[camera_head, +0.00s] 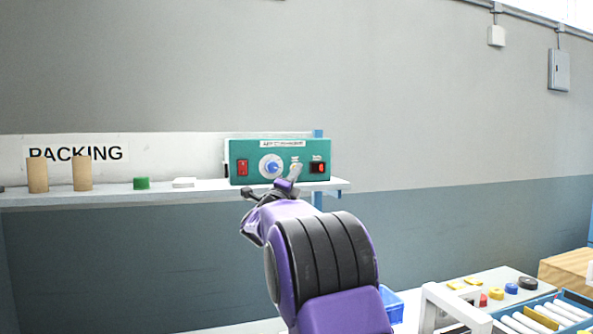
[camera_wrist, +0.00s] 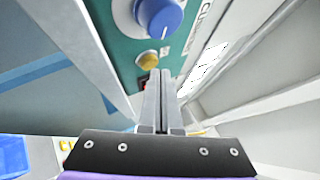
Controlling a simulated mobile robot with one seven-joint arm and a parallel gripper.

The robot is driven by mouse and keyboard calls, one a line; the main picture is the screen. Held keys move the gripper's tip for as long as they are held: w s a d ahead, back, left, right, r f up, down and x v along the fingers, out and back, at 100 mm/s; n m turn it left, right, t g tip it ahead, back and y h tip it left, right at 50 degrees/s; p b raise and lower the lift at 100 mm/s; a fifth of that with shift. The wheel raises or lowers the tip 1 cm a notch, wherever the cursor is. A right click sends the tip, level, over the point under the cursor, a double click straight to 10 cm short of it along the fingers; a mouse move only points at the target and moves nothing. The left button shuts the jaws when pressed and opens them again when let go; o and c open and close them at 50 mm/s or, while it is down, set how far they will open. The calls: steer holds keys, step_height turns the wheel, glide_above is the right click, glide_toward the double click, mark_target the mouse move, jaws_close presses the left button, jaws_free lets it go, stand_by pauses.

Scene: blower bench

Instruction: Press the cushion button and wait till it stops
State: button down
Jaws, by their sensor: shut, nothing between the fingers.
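The teal control box (camera_head: 258,151) stands on the shelf in the head view. It carries a red switch (camera_head: 242,167), a blue knob (camera_head: 272,166) on a white dial and a black switch with a bright red part (camera_head: 317,168). In the wrist view a round yellow button (camera_wrist: 148,60) sits on the teal panel below the blue knob (camera_wrist: 160,15). My gripper (camera_wrist: 157,72) is shut and empty, its fingertips right by the yellow button. I cannot tell whether they touch it. In the head view the fingers cover that part of the panel.
The shelf (camera_head: 105,197) also holds two brown cylinders (camera_head: 38,175), a green piece (camera_head: 141,183) and a white piece (camera_head: 184,182). At the lower right are a blue bin (camera_head: 391,303), a board with coloured pieces (camera_head: 484,289) and a tray of white rolls (camera_head: 590,301).

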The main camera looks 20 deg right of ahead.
steer(key=shift+w, duration=0.35)
stand_by(0.4)
steer(key=shift+s, duration=0.1)
steer(key=shift+s+b, duration=0.65)
steer(key=shift+b, duration=0.45)
steer(key=s+b, duration=0.5)
stand_by(0.7)
